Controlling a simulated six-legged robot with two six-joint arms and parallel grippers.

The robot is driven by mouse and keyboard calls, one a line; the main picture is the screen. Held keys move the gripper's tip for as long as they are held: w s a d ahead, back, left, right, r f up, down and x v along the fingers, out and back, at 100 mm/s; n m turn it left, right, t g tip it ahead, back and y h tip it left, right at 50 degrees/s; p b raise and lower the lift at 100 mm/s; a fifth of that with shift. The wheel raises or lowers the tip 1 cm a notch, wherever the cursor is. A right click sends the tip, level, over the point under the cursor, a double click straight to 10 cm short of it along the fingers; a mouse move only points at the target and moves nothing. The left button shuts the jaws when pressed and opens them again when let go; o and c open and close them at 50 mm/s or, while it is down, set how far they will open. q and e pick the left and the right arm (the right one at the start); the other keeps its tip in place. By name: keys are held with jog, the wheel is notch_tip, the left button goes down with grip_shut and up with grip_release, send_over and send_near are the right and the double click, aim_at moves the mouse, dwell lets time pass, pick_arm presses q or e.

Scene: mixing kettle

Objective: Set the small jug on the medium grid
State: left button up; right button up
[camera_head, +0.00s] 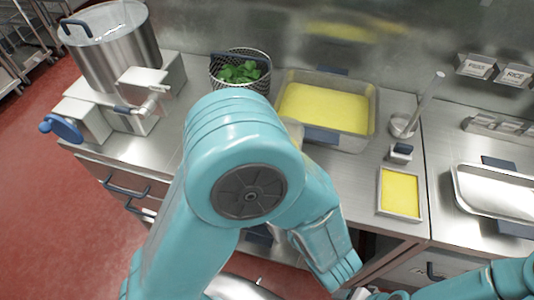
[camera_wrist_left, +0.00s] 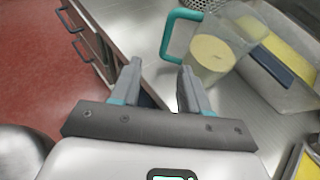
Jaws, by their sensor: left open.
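A clear jug with a teal handle and pale yellow contents (camera_wrist_left: 212,52) stands upright on the steel counter in the left wrist view. In the head view my left arm hides nearly all of it; only a pale edge shows beside the elbow (camera_head: 293,130). My left gripper (camera_wrist_left: 160,68) is open and empty, its fingers apart, just short of the jug and left of it in the wrist view. My left gripper is hidden by its own arm in the head view. My right arm lies at the bottom right edge, its jaws unclear. I cannot make out a medium grid.
A yellow-filled pan (camera_head: 325,108) and a wire basket of green leaves (camera_head: 240,72) stand behind the jug. A smaller yellow tray (camera_head: 400,193), a ladle in its holder (camera_head: 405,125) and a steel tray (camera_head: 495,192) are at right. A large kettle (camera_head: 110,45) stands at far left.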

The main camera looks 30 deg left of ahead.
pick_arm(q)
jog(key=x, duration=0.6)
jog(key=p+x, duration=0.1)
jog(key=x, duration=0.3)
jog(key=shift+w+d, duration=0.15)
jog(key=shift+w, duration=0.15)
jog(key=shift+w+a+f, duration=0.25)
jog(key=shift+w+f, duration=0.05)
jog(key=shift+w, duration=0.1)
jog(key=p+x, duration=0.2)
jog(key=x, duration=0.2)
jog(key=shift+w+a+f, duration=0.15)
jog(key=shift+a+f, duration=0.1)
jog(key=shift+f, duration=0.05)
jog(key=shift+w+a+f, duration=0.1)
jog(key=shift+w+f, duration=0.05)
grip_shut()
